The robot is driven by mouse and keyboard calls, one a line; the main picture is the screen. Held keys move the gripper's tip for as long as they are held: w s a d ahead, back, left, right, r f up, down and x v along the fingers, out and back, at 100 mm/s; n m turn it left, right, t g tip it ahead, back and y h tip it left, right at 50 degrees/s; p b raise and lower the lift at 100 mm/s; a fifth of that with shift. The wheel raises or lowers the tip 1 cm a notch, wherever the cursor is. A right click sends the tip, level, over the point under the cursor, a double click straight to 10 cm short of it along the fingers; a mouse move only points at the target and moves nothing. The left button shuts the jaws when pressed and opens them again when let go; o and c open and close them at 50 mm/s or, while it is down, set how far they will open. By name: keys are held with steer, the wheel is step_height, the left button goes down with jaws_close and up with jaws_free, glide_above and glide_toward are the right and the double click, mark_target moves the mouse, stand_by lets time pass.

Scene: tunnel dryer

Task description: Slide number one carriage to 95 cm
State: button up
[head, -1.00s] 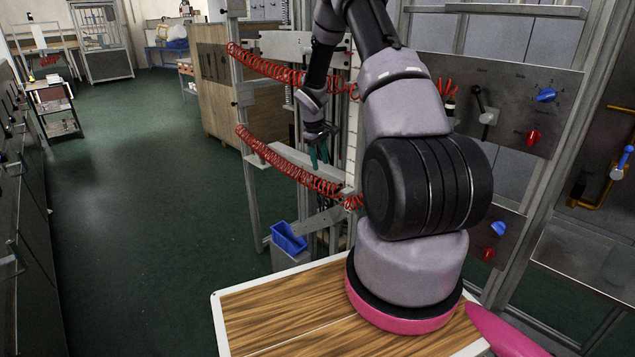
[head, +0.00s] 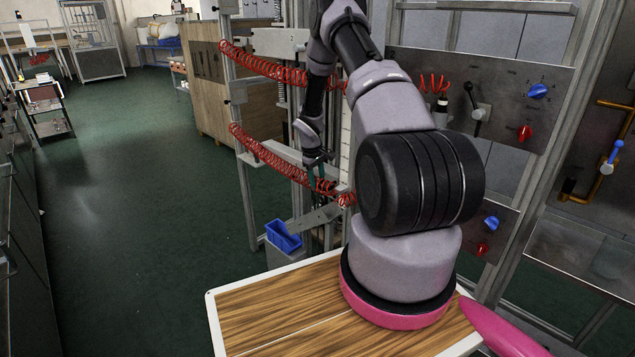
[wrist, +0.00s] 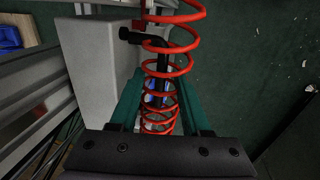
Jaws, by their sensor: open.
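Two carriages with red coiled hoses sit on the upright frame; no number is readable on either. The upper carriage (head: 280,42) is a pale plate high up. The lower carriage is mostly hidden behind my arm and the lower hose (head: 270,155). A white scale strip (head: 346,140) stands upright beside my arm; its marks are too small to read. My gripper (head: 322,182) is at the lower hose. In the wrist view its green fingers (wrist: 160,88) are apart, with the red coil and a black bent handle (wrist: 162,62) between them. A pale grey block (wrist: 92,65) is beside the handle.
A blue bin (head: 283,236) stands below the lower hose. A panel with a blue knob (head: 538,91) and a red knob (head: 525,132) is on the right. A wooden top (head: 280,305) lies under my arm base. The green floor on the left is open.

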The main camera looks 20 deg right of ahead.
jaws_close()
stand_by(1.3)
